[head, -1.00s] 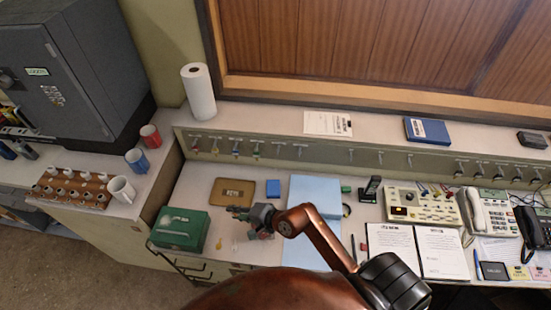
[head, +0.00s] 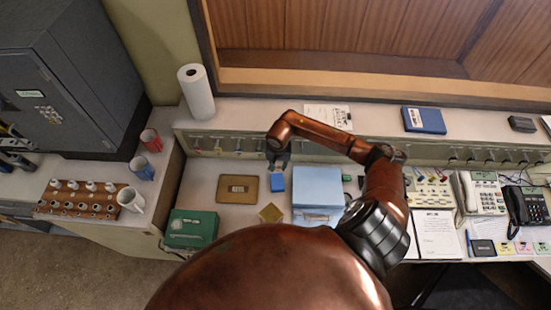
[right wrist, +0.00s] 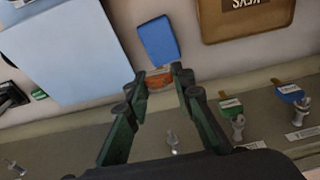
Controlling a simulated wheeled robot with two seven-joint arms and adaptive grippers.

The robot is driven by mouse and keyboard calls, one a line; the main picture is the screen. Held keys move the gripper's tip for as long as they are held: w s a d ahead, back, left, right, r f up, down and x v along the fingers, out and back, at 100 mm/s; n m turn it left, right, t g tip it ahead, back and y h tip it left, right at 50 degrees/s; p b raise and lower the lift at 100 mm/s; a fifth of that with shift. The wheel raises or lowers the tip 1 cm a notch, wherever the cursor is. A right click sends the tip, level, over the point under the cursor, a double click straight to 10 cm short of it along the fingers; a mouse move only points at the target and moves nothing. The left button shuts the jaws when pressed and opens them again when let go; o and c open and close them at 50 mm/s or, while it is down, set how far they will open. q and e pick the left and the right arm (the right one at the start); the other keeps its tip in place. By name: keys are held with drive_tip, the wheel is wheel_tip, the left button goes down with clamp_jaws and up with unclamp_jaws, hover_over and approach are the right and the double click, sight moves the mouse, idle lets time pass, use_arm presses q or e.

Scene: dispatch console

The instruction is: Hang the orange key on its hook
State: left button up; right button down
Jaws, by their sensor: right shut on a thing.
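The orange key (right wrist: 158,79) shows in the right wrist view as an orange tag with a pale strip, between the fingertips of my right gripper (right wrist: 157,76). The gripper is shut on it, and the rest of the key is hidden. In the head view my right gripper (head: 278,160) is at the hook rail (head: 222,145), above the back of the desk. In the right wrist view a bare hook (right wrist: 172,142) stands on the rail between the gripper's fingers, apart from the key. A green-tagged key (right wrist: 231,107) and a blue-tagged key (right wrist: 290,94) hang on neighbouring hooks. My left gripper is out of view.
A small blue box (head: 277,183) lies just below the gripper, beside a brown KEYS plaque (head: 237,189). A large light-blue box (head: 317,185) stands to the right. A green box (head: 190,228) sits at the front left. A yellowish square (head: 270,213) lies on the desk.

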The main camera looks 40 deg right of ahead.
drive_tip(key=shift+d+r, duration=0.15)
drive_tip(key=shift+d, duration=0.25)
use_arm(q)
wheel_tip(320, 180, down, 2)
drive_tip(key=b, duration=0.2)
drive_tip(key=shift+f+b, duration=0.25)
drive_tip(key=shift+b, duration=0.05)
use_arm(e)
drive_tip(key=w+d, duration=0.1)
drive_tip(key=w, duration=0.1)
drive_tip(key=w+d+f, duration=0.1)
drive_tip(key=w+d, duration=0.1)
drive_tip(key=shift+d+f, duration=0.2)
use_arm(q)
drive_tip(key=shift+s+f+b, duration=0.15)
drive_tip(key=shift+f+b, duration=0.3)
use_arm(e)
drive_tip(key=shift+w+d+r, duration=0.1)
drive_tip(key=shift+w+r, duration=0.1)
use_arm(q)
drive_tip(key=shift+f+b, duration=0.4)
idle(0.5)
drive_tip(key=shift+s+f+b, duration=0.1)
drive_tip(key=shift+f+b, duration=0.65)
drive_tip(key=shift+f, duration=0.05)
use_arm(e)
drive_tip(key=shift+w+d, duration=0.5)
drive_tip(key=shift+w, duration=0.1)
